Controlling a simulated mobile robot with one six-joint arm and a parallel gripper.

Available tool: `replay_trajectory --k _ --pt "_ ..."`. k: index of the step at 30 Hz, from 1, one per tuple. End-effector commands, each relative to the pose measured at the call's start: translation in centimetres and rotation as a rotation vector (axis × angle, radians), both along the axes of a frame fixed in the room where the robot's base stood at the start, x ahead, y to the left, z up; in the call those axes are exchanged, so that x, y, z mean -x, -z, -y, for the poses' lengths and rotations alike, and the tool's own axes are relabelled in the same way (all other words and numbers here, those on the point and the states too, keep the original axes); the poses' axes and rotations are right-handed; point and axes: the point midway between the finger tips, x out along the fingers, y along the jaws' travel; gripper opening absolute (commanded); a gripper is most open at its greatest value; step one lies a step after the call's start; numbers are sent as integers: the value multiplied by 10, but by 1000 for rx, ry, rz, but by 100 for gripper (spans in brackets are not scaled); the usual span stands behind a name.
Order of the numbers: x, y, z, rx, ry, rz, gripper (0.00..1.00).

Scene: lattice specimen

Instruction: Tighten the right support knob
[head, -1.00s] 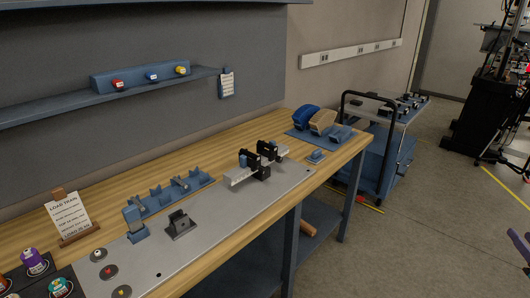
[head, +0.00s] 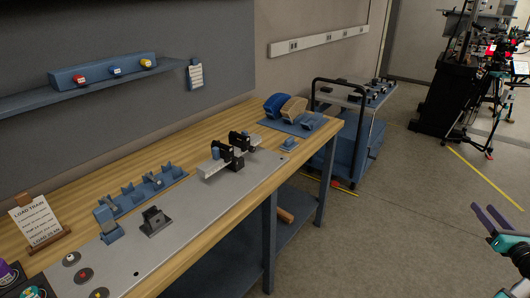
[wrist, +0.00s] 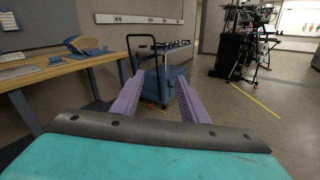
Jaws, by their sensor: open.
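On the bench, a pale rail carries two black supports. The right support (head: 239,141) stands at the rail's far end, and the left support (head: 226,156) is nearer, with a blue block or knob (head: 215,153) beside it. The right support's knob is too small to tell apart clearly. My gripper (head: 483,208) is at the right edge of the head view, over open floor and well away from the bench. Its purple fingers are apart and empty, also in the wrist view (wrist: 160,77), pointing toward the cart.
The wooden bench (head: 100,165) bears a grey plate (head: 190,211), blue holders and a sign (head: 38,218). A blue cart (head: 350,148) with a black handle stands beyond the bench's far end. Floor to the right is clear; dark equipment (head: 450,90) stands farther back.

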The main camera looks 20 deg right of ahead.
Motion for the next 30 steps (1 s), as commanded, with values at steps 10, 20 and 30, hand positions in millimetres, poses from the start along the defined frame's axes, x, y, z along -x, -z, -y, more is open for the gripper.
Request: replay_trajectory --k 10,20,30 --pt "-44 38 -34 50 -89 -97 40" --pt "-132 134 -137 217 -351 -326 40" --pt "-186 231 -265 444 -685 -522 40"
